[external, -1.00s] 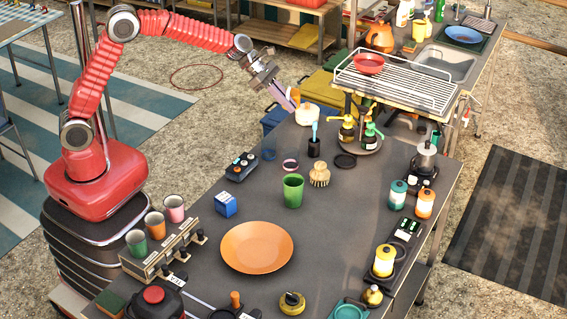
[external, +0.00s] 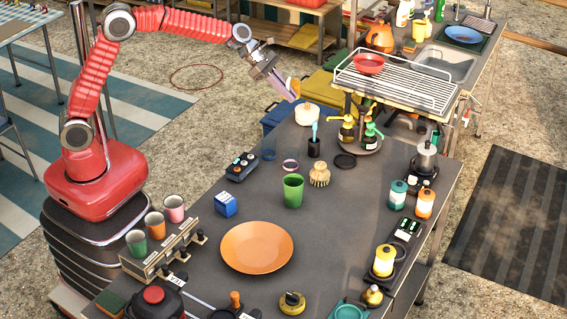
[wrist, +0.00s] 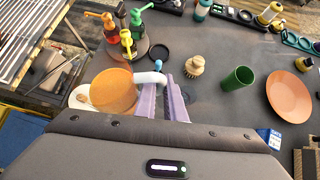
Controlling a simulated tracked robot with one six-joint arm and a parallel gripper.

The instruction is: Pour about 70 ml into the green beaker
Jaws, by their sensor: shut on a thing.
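The green beaker (external: 293,191) stands upright on the dark table, left of the brush. It also shows at the right in the wrist view (wrist: 238,78). My gripper (external: 286,86) is above the far end of the table, well away from the beaker. In the wrist view, its pale purple fingers (wrist: 170,100) are shut on the white handle of a round vessel with an orange-brown face (wrist: 113,92). I cannot tell whether that face is liquid or a lid. The beaker's inside is too small to read.
Pump bottles on a tray (external: 360,142), a brush (external: 319,175) and a dark holder (external: 314,146) stand near the beaker. A blue box (external: 225,204) and an orange plate (external: 257,247) lie nearer. Bare table surrounds the beaker.

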